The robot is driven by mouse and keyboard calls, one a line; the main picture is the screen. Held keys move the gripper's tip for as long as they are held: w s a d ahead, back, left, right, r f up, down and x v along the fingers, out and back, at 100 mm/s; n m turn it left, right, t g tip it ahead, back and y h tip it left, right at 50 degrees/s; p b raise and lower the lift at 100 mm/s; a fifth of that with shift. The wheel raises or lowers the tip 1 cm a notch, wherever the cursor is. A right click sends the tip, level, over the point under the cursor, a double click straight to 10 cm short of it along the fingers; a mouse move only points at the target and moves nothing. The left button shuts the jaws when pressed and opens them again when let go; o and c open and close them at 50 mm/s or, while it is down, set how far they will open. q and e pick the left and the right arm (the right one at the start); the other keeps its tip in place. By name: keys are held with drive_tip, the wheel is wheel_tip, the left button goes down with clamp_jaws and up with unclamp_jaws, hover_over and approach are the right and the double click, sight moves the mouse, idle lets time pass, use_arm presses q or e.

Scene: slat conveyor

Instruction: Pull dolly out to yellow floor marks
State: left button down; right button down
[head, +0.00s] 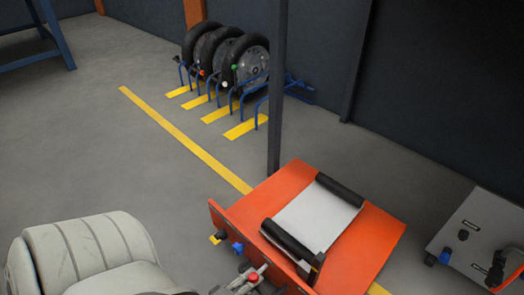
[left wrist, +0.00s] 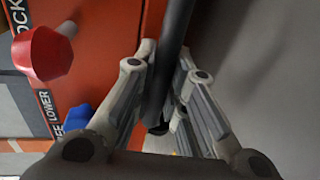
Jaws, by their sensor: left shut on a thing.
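The orange dolly (head: 376,235) stands at the bottom centre of the head view, with two black rollers and a white plate between them on top. In the left wrist view, its orange panel (left wrist: 105,30) carries a red knob (left wrist: 42,53), a blue knob (left wrist: 77,117) and printed labels. My left gripper (left wrist: 165,75) is shut around a dark bar (left wrist: 177,25) beside that panel. A yellow floor line (head: 185,140) runs diagonally and passes under the dolly. My right gripper is not in view.
A dark post (head: 278,90) rises just behind the dolly. Several wheels (head: 247,60) stand in a blue rack at the back, with short yellow strips (head: 247,127) before it. A grey unit (head: 477,232) is at the right.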

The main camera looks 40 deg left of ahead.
use_arm(q)
drive_tip(key=shift+s, duration=0.65)
drive_tip(key=c, duration=1.5)
unclamp_jaws()
drive_tip(key=shift+o, duration=0.2)
drive_tip(key=shift+r, duration=0.1)
